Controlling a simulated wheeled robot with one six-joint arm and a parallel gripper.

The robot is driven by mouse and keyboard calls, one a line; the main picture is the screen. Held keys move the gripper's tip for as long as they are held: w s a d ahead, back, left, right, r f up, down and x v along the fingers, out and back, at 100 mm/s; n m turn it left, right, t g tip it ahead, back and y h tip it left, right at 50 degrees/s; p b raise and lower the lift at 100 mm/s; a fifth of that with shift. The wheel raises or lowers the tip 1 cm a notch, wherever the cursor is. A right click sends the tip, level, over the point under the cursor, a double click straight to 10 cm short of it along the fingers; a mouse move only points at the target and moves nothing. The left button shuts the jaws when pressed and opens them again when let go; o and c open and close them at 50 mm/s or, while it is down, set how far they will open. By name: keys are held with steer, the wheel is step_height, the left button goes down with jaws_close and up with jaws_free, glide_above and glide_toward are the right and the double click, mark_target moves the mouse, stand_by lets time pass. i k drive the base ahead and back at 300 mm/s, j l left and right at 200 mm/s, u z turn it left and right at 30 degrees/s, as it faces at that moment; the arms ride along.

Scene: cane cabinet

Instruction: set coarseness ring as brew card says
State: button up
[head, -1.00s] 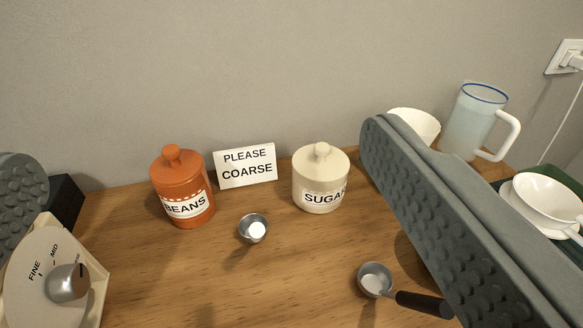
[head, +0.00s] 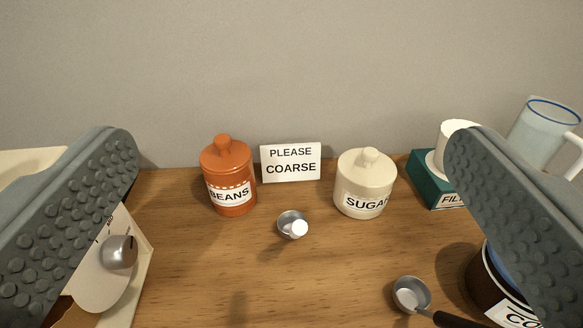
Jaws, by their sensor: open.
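The brew card (head: 291,162) stands against the wall at the back and reads "PLEASE COARSE". The coarseness ring (head: 98,268) is a pale dial face with a round metal knob (head: 119,252) on the grinder at the lower left. The left finger covers part of the dial and most of its lettering. My gripper (head: 290,165) is open and empty, its two grey studded fingers wide apart at the picture's sides. It touches nothing that I can see.
An orange BEANS jar (head: 228,178) and a cream SUGAR jar (head: 365,185) flank the card. A small metal cup (head: 292,224) and a black-handled scoop (head: 411,294) sit in front.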

mark_target(120, 253)
steer(key=k+l+u, duration=0.1)
steer(key=k+l, duration=0.15)
steer(key=k, duration=0.15)
steer(key=k+l+u, duration=0.15)
steer(key=k, duration=0.25)
steer(key=l, duration=0.1)
